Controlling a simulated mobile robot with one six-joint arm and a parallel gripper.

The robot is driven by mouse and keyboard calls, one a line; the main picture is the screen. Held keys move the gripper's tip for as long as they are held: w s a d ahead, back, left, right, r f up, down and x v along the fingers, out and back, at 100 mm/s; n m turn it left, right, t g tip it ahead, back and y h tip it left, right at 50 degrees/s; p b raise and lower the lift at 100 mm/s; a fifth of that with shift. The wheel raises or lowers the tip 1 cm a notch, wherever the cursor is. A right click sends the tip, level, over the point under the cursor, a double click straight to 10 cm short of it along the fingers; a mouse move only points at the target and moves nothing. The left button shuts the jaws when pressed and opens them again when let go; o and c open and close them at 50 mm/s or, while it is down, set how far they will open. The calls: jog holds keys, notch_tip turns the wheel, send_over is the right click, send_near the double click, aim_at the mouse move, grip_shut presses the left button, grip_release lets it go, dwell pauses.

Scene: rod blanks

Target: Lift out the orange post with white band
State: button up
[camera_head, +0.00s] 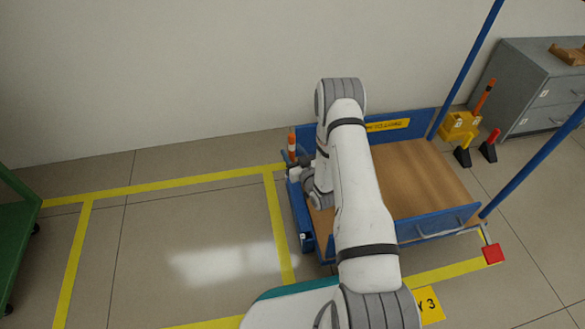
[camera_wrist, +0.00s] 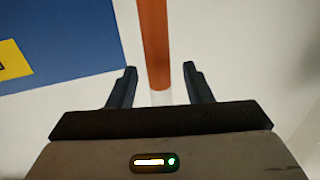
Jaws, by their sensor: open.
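The orange post with white band (camera_head: 292,141) stands upright at the left rear corner of the blue trolley (camera_head: 302,222) in the head view. In the wrist view the orange post (camera_wrist: 154,40) runs down from the top edge, and its white band lies between my fingers. My gripper (camera_wrist: 160,72) is open, with one finger on each side of the post and a gap visible at both sides. In the head view my gripper (camera_head: 296,172) is small and dark beside the post, and the post's lower part is hidden.
The trolley has a wooden deck (camera_head: 425,175), blue walls and tall blue poles (camera_head: 466,70). A yellow block (camera_head: 460,124) with another orange post stands at the right, near a grey cabinet (camera_head: 525,85). A green cart (camera_head: 15,240) is at far left. Floor left of the trolley is clear.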

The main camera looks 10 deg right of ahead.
jog(key=shift+w+a, duration=0.2)
jog(key=shift+w, duration=0.5)
jog(key=shift+c, duration=0.5)
jog(key=c, duration=0.7)
jog(key=shift+c, duration=0.2)
notch_tip(320, 180, up, 17)
jog(key=p, duration=0.6)
jog(key=shift+f+p, duration=0.1)
jog(key=shift+p, duration=0.25)
jog(key=shift+r, duration=0.55)
